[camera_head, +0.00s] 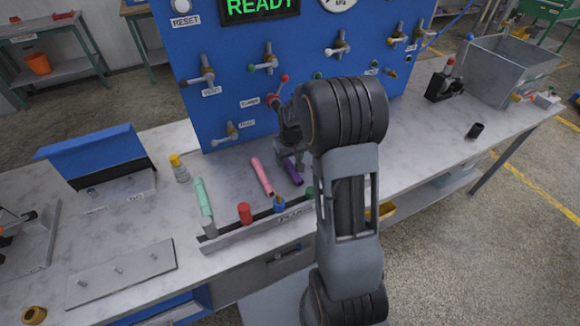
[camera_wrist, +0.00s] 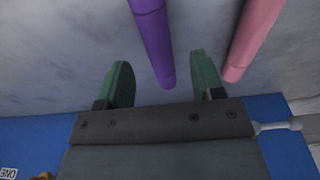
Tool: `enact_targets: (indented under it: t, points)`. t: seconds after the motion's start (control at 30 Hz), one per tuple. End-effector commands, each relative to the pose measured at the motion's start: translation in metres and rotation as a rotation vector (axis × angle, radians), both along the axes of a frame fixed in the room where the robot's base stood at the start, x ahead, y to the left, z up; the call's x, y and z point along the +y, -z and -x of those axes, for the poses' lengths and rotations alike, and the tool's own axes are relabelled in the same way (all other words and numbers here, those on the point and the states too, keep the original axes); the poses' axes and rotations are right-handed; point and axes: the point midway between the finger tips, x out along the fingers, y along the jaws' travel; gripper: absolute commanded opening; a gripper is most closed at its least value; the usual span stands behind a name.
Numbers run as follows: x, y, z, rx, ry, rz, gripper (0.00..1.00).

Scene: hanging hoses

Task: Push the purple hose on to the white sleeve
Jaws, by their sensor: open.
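The purple hose (camera_head: 293,172) lies on the bench below the blue panel, right of the pink hose. In the wrist view the purple hose (camera_wrist: 153,42) runs from the top edge down to an end between my two green fingers. My gripper (camera_wrist: 161,72) is open, with a finger on each side of that end and visible gaps to both. In the head view my gripper (camera_head: 288,158) is small and partly hidden by my arm. I cannot make out a white sleeve with certainty in either view.
The pink hose (camera_head: 262,177) lies close by and shows just outside my right finger in the wrist view (camera_wrist: 252,40). A mint green hose (camera_head: 203,197) lies further left. A rack (camera_head: 258,231) with coloured pieces runs along the front. The blue panel (camera_head: 220,95) carries several valves.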

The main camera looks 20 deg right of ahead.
Motion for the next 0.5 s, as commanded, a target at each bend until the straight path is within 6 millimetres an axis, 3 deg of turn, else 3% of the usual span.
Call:
enact_targets:
  t: [0.2, 0.5]
  points:
    - [-0.001, 0.030, 0.000, 0.004, 0.000, -0.001, 0.61]
    - [-0.001, 0.039, -0.002, 0.000, 0.000, 0.000, 0.61]
